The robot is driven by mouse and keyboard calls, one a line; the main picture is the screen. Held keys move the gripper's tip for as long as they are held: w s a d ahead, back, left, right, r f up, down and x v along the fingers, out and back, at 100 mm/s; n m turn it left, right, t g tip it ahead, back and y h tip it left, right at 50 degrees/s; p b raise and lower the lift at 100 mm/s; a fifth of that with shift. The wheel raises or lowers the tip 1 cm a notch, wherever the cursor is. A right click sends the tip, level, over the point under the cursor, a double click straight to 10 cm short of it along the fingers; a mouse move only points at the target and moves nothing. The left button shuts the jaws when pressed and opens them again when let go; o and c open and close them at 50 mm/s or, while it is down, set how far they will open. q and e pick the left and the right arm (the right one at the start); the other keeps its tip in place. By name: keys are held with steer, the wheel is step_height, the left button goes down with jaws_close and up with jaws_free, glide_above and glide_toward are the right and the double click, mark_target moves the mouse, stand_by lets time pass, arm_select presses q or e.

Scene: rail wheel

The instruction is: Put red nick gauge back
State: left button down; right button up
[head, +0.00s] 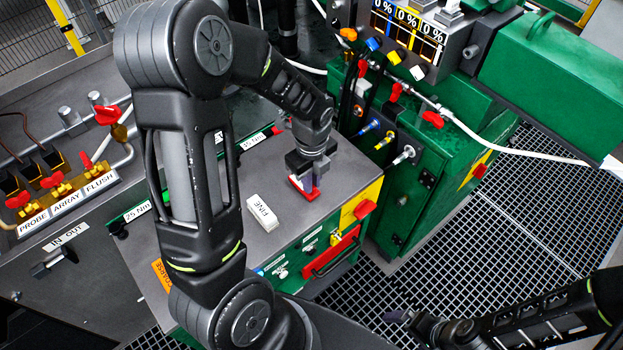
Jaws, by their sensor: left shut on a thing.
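My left gripper (308,186) points down over the grey top of the green cabinet (240,184). It is shut on a small red piece (305,194), which I take to be the red nick gauge. The gauge is at or just above the cabinet top; I cannot tell whether it touches. The fingers hide part of it. A white block marked FINE (262,213) lies to the left of it on the same top. My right gripper (400,317) is low at the right, over the floor grating, and its jaw opening is unclear.
A red drawer front (336,252) and a yellow panel (360,203) are on the cabinet's front. Torque tools marked 25 Nm (137,212) lie along its left edge. A green machine (425,170) with hoses stands right. A valve panel (66,203) is left.

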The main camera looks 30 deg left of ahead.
arm_select(q)
steer(key=c, duration=1.5)
jaws_free()
steer(key=shift+o, duration=0.2)
step_height(320, 180, up, 12)
steer(key=shift+b, duration=0.45)
